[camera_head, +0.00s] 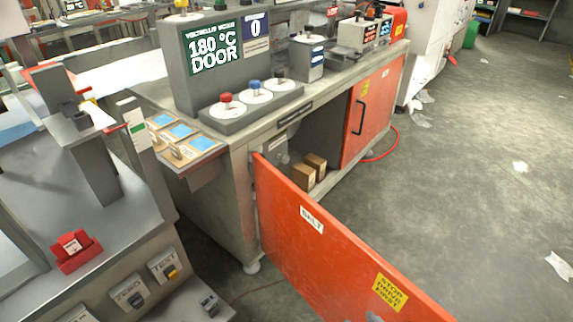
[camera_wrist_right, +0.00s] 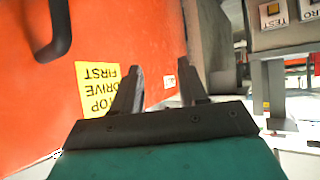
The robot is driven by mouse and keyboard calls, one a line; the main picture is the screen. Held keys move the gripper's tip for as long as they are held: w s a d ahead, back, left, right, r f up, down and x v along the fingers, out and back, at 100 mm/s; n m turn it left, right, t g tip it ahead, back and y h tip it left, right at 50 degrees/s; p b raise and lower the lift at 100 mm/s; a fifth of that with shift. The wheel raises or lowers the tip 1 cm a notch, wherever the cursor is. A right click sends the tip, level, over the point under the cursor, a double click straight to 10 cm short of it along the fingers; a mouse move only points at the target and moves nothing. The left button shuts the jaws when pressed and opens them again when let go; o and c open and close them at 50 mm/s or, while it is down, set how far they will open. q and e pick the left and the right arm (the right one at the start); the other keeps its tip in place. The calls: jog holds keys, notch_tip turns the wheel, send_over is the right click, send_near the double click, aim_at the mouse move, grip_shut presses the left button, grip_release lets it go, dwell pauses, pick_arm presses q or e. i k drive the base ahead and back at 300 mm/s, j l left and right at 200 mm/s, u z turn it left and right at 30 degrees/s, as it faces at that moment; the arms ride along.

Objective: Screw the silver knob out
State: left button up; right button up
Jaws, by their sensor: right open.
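A small pale grey, knob-like part (camera_head: 283,158) shows inside the open bay of the grey bench, behind the orange door; it is too small to tell whether it is the silver knob. The orange door (camera_head: 310,250), marked BELT and STOP DRIVE FIRST, stands swung out from the bench. My right gripper (camera_wrist_right: 161,78) is open and empty in the right wrist view. Its fingers are in front of the door's face (camera_wrist_right: 120,30), near the yellow label (camera_wrist_right: 98,88). Neither gripper shows in the head view.
Red-, blue- and dark-capped dials (camera_head: 254,97) sit on the bench top below the display (camera_head: 214,50). Two brown boxes (camera_head: 303,178) lie in the bay. A grey console (camera_head: 130,270) stands at left. The floor (camera_head: 470,190) at right is mostly clear.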

aim_at(285, 159)
jog(key=k+l+z, duration=0.1)
jog(key=k+z, duration=0.25)
jog(key=k, duration=0.25)
jog(key=z, duration=0.95)
jog(key=l+z, duration=0.1)
jog(key=z, duration=1.35)
jog(key=i+z, duration=0.1)
jog(key=z, duration=0.4)
jog(key=i+l+u, duration=0.2)
jog(key=i, duration=0.3)
jog(key=i+l+u, duration=0.15)
jog(key=i+l, duration=0.2)
jog(key=i, duration=0.15)
jog(key=i+j+u, duration=0.1)
jog(key=i+u, duration=0.95)
jog(key=i+j+u, duration=0.1)
jog(key=i+u, duration=0.3)
jog(key=i, duration=0.15)
jog(key=i+u, duration=1.4)
jog(key=u, duration=0.15)
jog(key=i+j+u, duration=0.1)
jog(key=i+u, duration=0.5)
jog(key=u, duration=0.15)
jog(key=i+l+u, duration=0.1)
jog(key=i+u, duration=0.3)
jog(key=k, duration=0.1)
